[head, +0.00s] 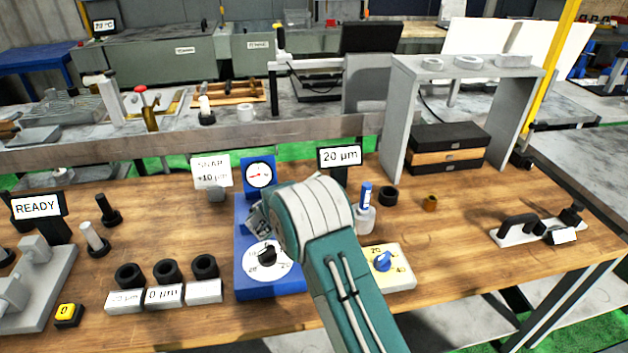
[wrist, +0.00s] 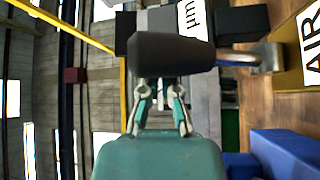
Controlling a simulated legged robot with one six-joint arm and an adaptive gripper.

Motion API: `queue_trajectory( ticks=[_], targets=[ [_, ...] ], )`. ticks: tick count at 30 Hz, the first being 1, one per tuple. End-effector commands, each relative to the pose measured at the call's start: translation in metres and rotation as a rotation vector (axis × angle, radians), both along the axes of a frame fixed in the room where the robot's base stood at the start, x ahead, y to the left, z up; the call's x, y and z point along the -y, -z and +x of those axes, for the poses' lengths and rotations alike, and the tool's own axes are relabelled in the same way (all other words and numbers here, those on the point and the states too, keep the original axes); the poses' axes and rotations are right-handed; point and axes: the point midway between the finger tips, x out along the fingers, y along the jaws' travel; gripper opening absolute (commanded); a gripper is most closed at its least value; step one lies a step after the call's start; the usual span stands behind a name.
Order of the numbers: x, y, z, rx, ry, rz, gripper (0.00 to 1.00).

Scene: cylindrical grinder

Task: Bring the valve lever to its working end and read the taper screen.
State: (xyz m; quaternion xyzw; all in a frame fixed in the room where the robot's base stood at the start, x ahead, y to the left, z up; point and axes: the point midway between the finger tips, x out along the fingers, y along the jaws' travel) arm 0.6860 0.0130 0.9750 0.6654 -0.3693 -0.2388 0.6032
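In the wrist view a black cylindrical grip (wrist: 172,53) on a metal rod (wrist: 248,58) runs to a yellow block marked AIR (wrist: 308,45); this looks like the valve lever. My gripper (wrist: 158,92) is open, its two fingers apart, with the grip crossing just past the fingertips; contact cannot be told. In the head view my gripper (head: 259,216) is over the blue stand, and my arm hides the lever and AIR block. A black-framed screen (head: 339,157) reads 20 µm; part of a µm label (wrist: 193,18) shows in the wrist view. Which screen is the taper one is not marked.
The blue stand carries a gauge (head: 259,174) and a round dial (head: 267,253). A cream box with a blue knob (head: 383,261) is right of my arm. Black rings (head: 166,271) and a READY sign (head: 37,207) are left.

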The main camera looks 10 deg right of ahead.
Motion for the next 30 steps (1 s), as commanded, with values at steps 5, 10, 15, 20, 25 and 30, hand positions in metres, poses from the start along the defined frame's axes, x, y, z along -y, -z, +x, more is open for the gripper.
queue_trajectory(
  ticks=[5,10,15,20,25,30],
  targets=[
    [0.001,-0.032,0.0,0.007,0.005,0.002,0.0],
    [0.0,-0.066,0.001,0.006,0.003,0.001,0.0],
    [-0.001,-0.088,0.002,0.004,0.0,0.0,0.0],
    [-0.002,-0.096,0.003,0.003,-0.001,-0.002,0.0],
    [-0.002,-0.096,0.003,0.003,-0.001,-0.002,0.0],
    [-0.002,-0.096,0.003,0.003,-0.001,-0.002,0.0]
  ],
)
